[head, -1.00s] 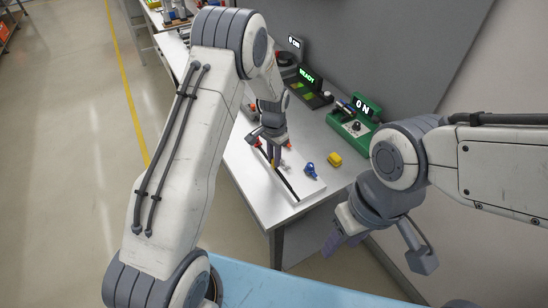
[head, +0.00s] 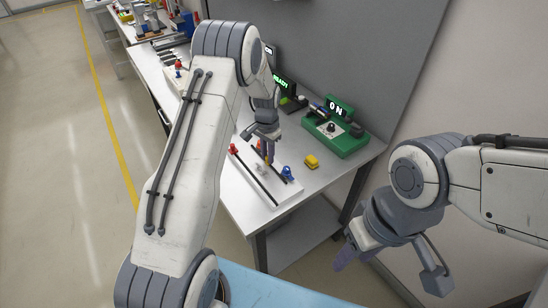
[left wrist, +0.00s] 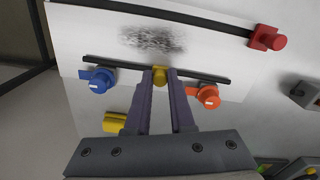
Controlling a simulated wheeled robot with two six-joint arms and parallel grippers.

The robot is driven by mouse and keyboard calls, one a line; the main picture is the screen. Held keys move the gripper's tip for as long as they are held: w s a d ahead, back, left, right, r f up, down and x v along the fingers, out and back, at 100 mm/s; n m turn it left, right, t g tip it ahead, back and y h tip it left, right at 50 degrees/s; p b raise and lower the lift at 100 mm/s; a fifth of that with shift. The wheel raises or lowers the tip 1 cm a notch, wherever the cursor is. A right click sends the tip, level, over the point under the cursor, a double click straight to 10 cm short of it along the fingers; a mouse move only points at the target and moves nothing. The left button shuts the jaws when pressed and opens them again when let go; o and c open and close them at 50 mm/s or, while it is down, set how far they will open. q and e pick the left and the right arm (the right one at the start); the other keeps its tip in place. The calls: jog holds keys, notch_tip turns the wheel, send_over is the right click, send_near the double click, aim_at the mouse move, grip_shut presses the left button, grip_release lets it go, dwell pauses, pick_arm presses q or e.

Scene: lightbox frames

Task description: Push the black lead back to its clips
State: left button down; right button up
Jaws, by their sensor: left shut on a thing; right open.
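A short black bar, which looks like the black lead (left wrist: 133,64), lies along a white board (head: 277,196). In the head view the left gripper (head: 268,158) partly hides the bar; the blue clip (head: 287,172) shows. My right gripper (head: 345,262) is open and empty, off the table's edge.
A longer black strip (left wrist: 180,16) with a red end piece (left wrist: 265,38) runs parallel on the board, with a dark smudge (left wrist: 152,39) between. A yellow block (head: 311,161) and a green box (head: 337,133) reading "ON" stand on the right. A display reads "READY".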

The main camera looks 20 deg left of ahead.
pick_arm(q)
jog(key=shift+w+d+r, duration=0.1)
jog(key=shift+w+r, duration=0.05)
jog(key=shift+w, duration=0.15)
jog(key=c, duration=0.8)
grip_release()
jog(key=shift+d, duration=0.15)
jog(key=shift+o, duration=0.2)
notch_tip(320, 180, up, 10)
jog(key=b, duration=0.2)
jog(key=shift+r, duration=0.15)
